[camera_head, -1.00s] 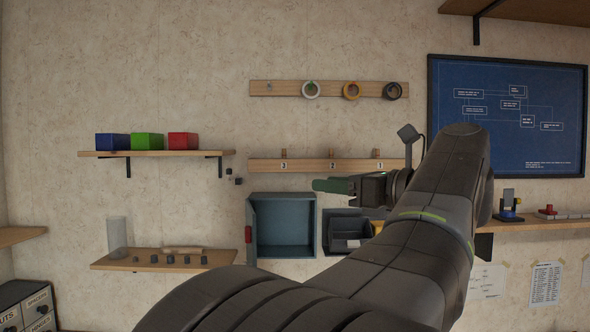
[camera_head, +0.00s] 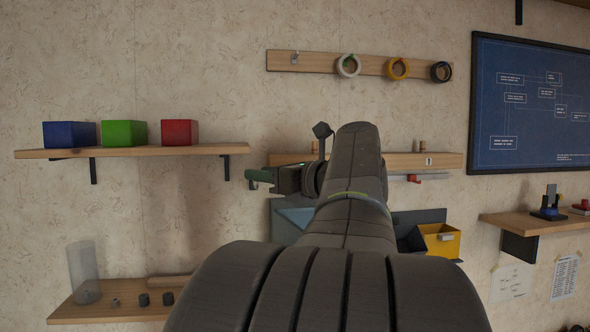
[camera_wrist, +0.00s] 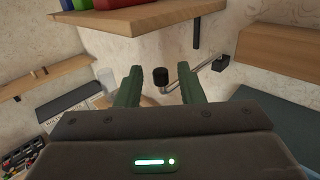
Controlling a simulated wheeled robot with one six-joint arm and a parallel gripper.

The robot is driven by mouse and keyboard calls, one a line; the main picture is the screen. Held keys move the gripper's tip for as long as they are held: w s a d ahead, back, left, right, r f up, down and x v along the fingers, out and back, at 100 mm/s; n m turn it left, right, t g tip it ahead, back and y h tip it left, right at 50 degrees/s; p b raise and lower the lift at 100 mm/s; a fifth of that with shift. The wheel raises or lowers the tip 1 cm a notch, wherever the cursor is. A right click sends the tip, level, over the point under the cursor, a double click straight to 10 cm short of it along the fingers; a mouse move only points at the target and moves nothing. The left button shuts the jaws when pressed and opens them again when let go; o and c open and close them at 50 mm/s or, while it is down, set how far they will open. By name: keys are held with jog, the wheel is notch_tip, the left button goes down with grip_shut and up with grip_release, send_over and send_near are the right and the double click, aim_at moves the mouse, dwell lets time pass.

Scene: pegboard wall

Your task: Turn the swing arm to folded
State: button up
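The swing arm (camera_wrist: 205,73) shows in the wrist view as a thin grey bent rod on the wall. It runs from a dark mount (camera_wrist: 222,60) at the right to a black knob (camera_wrist: 160,77) at its left end. My gripper (camera_wrist: 158,68) is open, with its two green fingers apart. In the wrist view the knob appears between the fingertips; I cannot tell how far ahead of them it is. In the head view my gripper (camera_head: 258,178) is near the right end of the block shelf, and the swing arm is hidden behind it.
A wooden shelf (camera_head: 135,151) with blue, green and red blocks is close to the left of my gripper. A hook rail (camera_head: 440,160) is to the right. A lower shelf (camera_head: 110,308) holds a clear cylinder. A yellow bin (camera_head: 441,240) is at the lower right.

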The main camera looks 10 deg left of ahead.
jog(key=shift+x, duration=1.2)
jog(key=shift+c, duration=0.2)
grip_shut()
jog(key=shift+p, duration=0.3)
